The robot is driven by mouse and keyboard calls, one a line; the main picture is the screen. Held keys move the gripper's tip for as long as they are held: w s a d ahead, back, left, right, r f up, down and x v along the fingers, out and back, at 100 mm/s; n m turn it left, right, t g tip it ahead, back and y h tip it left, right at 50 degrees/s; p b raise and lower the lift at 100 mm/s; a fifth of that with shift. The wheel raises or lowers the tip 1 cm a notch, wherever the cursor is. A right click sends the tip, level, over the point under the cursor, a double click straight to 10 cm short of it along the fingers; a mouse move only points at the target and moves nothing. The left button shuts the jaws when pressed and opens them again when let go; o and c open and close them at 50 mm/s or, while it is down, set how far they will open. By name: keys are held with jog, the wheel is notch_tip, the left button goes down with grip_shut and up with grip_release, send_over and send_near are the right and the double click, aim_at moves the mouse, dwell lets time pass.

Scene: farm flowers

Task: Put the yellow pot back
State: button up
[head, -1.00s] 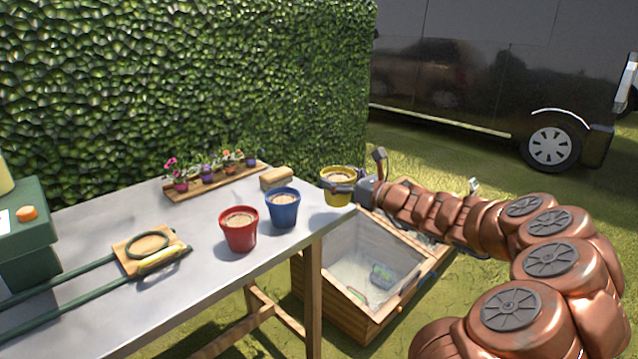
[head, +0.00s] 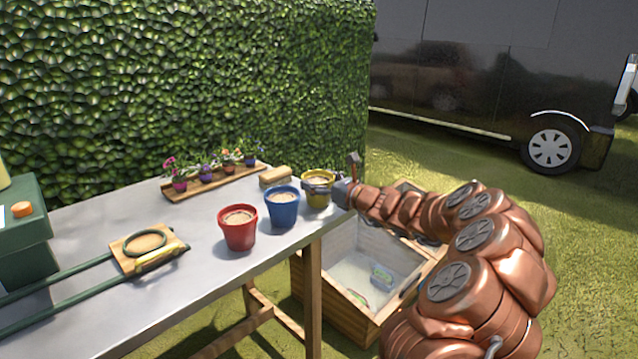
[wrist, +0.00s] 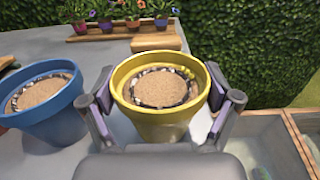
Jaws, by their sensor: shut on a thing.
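The yellow pot (head: 318,191), filled with brown soil, is at the right end of the grey table (head: 190,226), beside the blue pot (head: 283,208). My gripper (head: 322,184) reaches it from the right and is shut on it. In the wrist view the yellow pot (wrist: 160,92) is upright between both fingers of my gripper (wrist: 161,98), with purple pads at its sides. The blue pot (wrist: 42,105) is to its left, a small gap apart. I cannot tell whether the yellow pot's base touches the table.
A red pot (head: 238,228) stands left of the blue one. Behind are a tan block (head: 275,176) and a wooden tray (head: 196,190) of small flowers. An open wooden cold frame (head: 358,314) stands below the table's right edge. A hedge (head: 190,80) rises behind.

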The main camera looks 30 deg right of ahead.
jog(key=shift+f, duration=0.1)
jog(key=o, duration=1.2)
jog(key=shift+o, duration=0.2)
jog(key=p+v, duration=0.1)
jog(key=v, duration=1.1)
